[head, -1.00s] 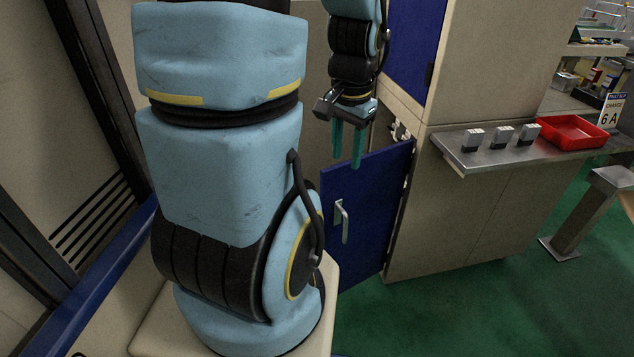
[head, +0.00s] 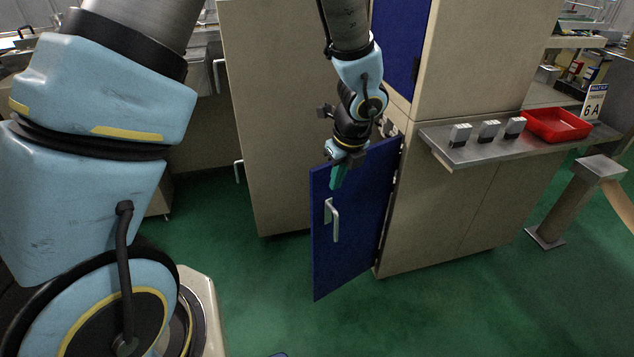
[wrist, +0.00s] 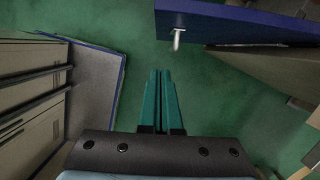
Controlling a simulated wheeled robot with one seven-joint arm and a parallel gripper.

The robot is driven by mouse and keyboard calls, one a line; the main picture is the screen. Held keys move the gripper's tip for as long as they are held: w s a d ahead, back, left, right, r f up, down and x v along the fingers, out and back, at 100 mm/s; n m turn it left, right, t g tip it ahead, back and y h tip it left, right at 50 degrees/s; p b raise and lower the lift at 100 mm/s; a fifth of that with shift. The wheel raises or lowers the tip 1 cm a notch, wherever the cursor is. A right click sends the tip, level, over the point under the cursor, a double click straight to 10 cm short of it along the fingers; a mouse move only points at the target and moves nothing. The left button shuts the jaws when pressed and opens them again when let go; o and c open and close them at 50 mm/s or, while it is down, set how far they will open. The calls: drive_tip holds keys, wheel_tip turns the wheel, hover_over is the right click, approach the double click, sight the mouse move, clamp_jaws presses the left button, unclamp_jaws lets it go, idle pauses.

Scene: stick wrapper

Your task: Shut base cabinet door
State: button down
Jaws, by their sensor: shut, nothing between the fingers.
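The base cabinet door (head: 355,225) is a blue panel standing open, hinged at its right edge on the beige cabinet (head: 440,200). A silver handle (head: 333,219) sits on its left part. My gripper (head: 338,178) is in front of the upper part of the door in the head view, with teal fingers pointing down. In the wrist view my gripper (wrist: 160,75) is shut and empty, and the door's edge (wrist: 235,24) and its handle (wrist: 178,38) lie ahead and to the right. Whether the fingers touch the door I cannot tell.
A steel shelf (head: 440,145) with small grey-and-white blocks and a red tray (head: 556,126) juts out from the cabinet's right side. A metal post (head: 575,200) stands farther right. Green floor (head: 270,290) is clear left of and below the door.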

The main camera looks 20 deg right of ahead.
sight(321, 191)
drive_tip(key=w+f, duration=0.1)
drive_tip(key=f, duration=0.1)
drive_tip(key=w+f+p, duration=0.1)
drive_tip(key=w+f, duration=0.1)
drive_tip(key=f, duration=0.1)
drive_tip(key=w+a+f, duration=0.1)
drive_tip(key=f, duration=0.2)
drive_tip(key=shift+w, duration=0.2)
drive_tip(key=shift+w+a+f+p, duration=0.1)
drive_tip(key=shift+w+p, duration=0.1)
drive_tip(key=shift+w, duration=0.2)
drive_tip(key=shift+w+a+f+p, duration=0.1)
drive_tip(key=shift+w+p, duration=0.1)
drive_tip(key=shift+w, duration=0.15)
drive_tip(key=shift+w, duration=0.1)
